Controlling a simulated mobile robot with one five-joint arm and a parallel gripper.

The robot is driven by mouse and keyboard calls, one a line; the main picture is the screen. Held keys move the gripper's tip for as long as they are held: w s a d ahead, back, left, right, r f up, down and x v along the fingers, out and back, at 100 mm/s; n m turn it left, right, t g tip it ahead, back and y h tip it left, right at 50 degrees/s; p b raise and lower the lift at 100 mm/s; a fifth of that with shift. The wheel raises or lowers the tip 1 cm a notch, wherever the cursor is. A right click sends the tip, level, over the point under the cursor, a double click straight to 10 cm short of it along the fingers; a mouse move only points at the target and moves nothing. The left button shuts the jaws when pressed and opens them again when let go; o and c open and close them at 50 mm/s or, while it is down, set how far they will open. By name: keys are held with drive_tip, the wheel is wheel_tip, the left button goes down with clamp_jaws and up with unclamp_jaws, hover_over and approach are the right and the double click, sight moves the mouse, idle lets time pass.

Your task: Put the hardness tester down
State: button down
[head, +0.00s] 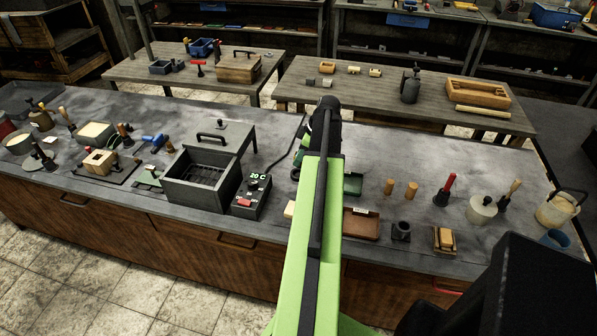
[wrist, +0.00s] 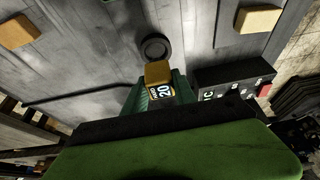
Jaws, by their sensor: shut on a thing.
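The hardness tester (wrist: 159,75) appears to be the small mustard-yellow block with a dark, numbered face in the middle of the wrist view. My gripper (wrist: 158,95) is shut on it; dark green parts flank the block, and the wrist housing hides the rest of the grip. The worktable (wrist: 105,60) is beyond it; I cannot tell whether the tester touches the table.
The control box (head: 251,196), reading 20 C, and an open grey furnace box (head: 203,180) stand left of my arm. A dark green tray (head: 352,184), a brown tray (head: 361,224) and two tan cylinders stand right. A dark ring (wrist: 155,48) lies close ahead.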

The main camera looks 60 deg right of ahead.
drive_tip(key=shift+w+f, duration=0.1)
drive_tip(key=shift+w, duration=0.15)
wheel_tip(320, 180, down, 5)
drive_tip(key=b, duration=0.4)
drive_tip(key=shift+b, duration=0.4)
drive_tip(key=c, duration=1)
unclamp_jaws()
drive_tip(key=shift+r+p, duration=0.6)
drive_tip(key=shift+r, duration=0.05)
drive_tip(key=p+v, duration=1.1)
drive_tip(key=v, duration=0.1)
